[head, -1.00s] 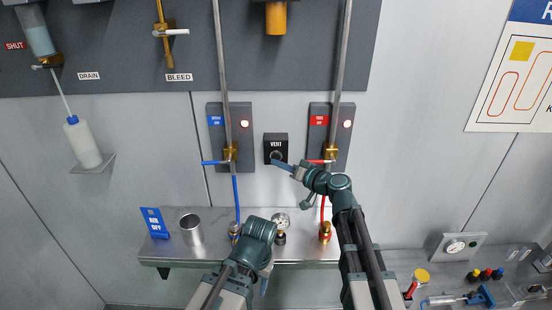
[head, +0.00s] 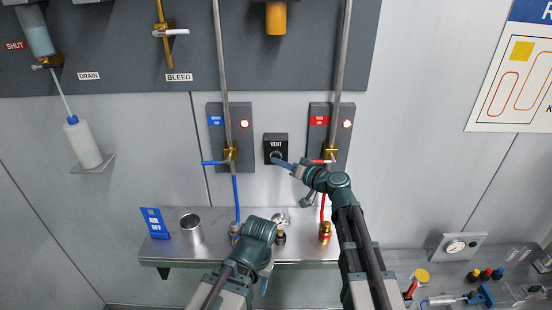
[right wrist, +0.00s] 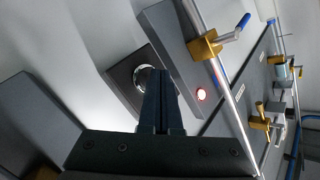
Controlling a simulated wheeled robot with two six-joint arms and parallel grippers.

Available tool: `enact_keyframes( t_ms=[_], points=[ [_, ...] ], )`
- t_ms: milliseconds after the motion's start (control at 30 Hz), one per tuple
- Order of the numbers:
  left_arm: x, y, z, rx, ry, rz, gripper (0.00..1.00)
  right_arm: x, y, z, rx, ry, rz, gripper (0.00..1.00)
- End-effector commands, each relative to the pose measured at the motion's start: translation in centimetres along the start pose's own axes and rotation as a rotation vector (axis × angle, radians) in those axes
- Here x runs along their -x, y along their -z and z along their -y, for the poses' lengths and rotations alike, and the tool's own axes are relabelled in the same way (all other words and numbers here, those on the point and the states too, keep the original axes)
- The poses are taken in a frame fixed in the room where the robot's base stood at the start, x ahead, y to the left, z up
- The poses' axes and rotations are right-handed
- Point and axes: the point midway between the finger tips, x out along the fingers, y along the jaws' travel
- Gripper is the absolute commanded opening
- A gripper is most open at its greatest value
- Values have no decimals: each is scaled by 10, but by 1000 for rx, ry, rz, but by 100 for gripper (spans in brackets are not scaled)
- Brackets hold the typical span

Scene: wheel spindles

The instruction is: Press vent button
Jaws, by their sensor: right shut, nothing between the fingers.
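The vent button box (head: 276,143) is a small dark box labelled VENT on the wall, between the blue and red valve panels. Its round button with a bright ring shows in the right wrist view (right wrist: 141,76). My right gripper (head: 275,159) is shut and empty, its fingertips at the button in the head view. In the right wrist view the shut fingers (right wrist: 156,80) overlap the button's lower right part; I cannot tell whether it is pushed in. My left gripper (head: 264,286) hangs low in front of the shelf, its fingers mostly hidden behind its arm.
A blue-handled valve (head: 212,162) is left of the box, and a red-handled valve (head: 320,161) sits close to my right gripper. The steel shelf (head: 210,256) below holds a metal cup (head: 191,229) and a blue sign (head: 155,223). A squeeze bottle (head: 83,143) stands at left.

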Motion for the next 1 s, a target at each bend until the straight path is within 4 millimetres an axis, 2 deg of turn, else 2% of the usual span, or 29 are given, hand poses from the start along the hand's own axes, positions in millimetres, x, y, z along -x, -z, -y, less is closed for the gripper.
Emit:
enact_keyframes(
  t_ms=[1000],
  points=[
    [0, 0, 0, 0, 0, 0, 50, -5, 4, -4, 0, 0, 0, 0]
  ],
)
